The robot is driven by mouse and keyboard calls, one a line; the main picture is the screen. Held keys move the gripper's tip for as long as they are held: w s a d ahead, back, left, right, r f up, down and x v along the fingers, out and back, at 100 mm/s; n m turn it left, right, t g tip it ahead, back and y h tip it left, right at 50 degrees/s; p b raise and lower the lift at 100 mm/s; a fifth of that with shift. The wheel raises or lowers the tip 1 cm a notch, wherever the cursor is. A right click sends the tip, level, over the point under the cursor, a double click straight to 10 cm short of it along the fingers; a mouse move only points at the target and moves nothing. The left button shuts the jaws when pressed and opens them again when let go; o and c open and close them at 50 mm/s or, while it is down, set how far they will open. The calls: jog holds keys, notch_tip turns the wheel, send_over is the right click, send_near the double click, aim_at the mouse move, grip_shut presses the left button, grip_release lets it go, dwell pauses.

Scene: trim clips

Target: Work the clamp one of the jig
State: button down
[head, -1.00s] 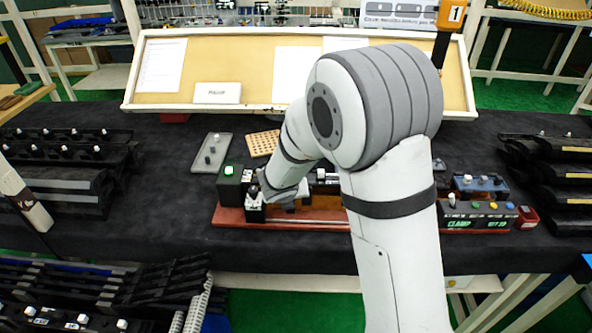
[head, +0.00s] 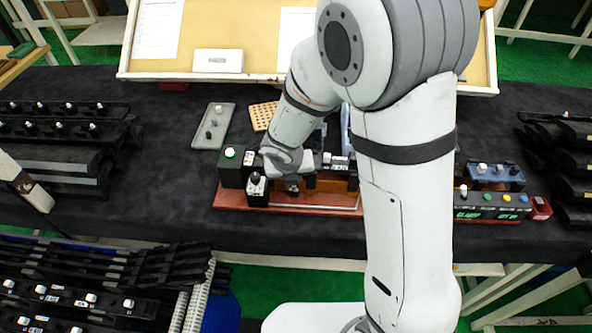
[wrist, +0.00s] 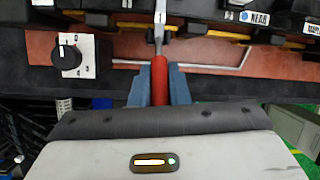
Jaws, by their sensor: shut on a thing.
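The jig has a reddish base (head: 228,200) carrying black blocks, and it stands on the dark table. In the wrist view the clamp's red handle (wrist: 160,72) lies between the two blue fingers of my gripper (wrist: 160,88), which are shut on it. A metal lever runs up from the handle to a small tag marked "1" (wrist: 160,17). The base also shows there (wrist: 120,50). In the head view my gripper (head: 290,182) is low over the jig's front, and the handle is hard to make out behind my wrist.
A black knob box (head: 257,190) stands just left of my gripper. A green light (head: 230,152) glows on the jig's left block. A control panel (head: 490,203) with coloured buttons is at right. A grey tray (head: 213,125) lies behind. Black parts fill racks on both sides.

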jog(key=shift+s+f, duration=0.15)
jog(key=shift+f, duration=0.05)
jog(key=c, duration=1.8)
grip_release()
jog(key=o, duration=0.4)
jog(key=shift+w, duration=0.2)
jog(key=shift+r, duration=0.1)
jog(key=shift+r, duration=0.25)
jog(key=v, duration=0.7)
jog(key=shift+s+r, duration=0.1)
jog(key=shift+s, duration=0.1)
jog(key=shift+d, duration=0.1)
